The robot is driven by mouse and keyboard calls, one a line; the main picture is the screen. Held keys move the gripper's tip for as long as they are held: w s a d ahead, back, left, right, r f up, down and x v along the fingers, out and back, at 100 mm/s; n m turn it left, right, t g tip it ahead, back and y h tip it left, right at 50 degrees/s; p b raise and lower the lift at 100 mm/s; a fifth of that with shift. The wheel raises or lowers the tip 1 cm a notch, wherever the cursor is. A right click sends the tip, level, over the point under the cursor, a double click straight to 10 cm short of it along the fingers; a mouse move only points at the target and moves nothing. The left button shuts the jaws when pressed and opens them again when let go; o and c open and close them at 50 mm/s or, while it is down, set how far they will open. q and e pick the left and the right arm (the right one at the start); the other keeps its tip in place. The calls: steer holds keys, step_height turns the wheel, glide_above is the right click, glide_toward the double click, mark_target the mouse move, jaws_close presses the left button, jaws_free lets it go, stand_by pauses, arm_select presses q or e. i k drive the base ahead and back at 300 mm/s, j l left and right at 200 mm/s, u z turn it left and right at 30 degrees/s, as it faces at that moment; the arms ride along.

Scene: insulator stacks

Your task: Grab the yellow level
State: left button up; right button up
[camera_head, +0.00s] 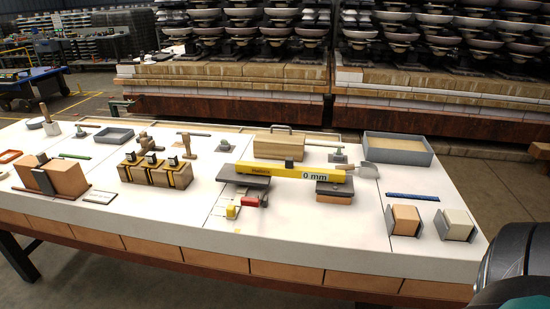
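The yellow level (272,171) is a long bar with dark lettering at its left and a white "0 mm" label at its right. It lies near the middle right of the white table (210,214). Its left part lies over a dark flat plate (245,181), and its right end is above a smaller dark-topped block (334,190). Neither of my grippers shows in the head view. A dark rounded part, likely mine, fills the lower right corner.
A wooden box (285,146) and a grey tray (398,149) stand behind the level. A trowel (363,168) lies at its right end. Two blocks in grey holders stand at front right, and wooden blocks (158,173) at left. The front strip of the table is mostly clear.

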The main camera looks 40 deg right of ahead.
mark_target(288, 170)
steer(key=z, duration=1.35)
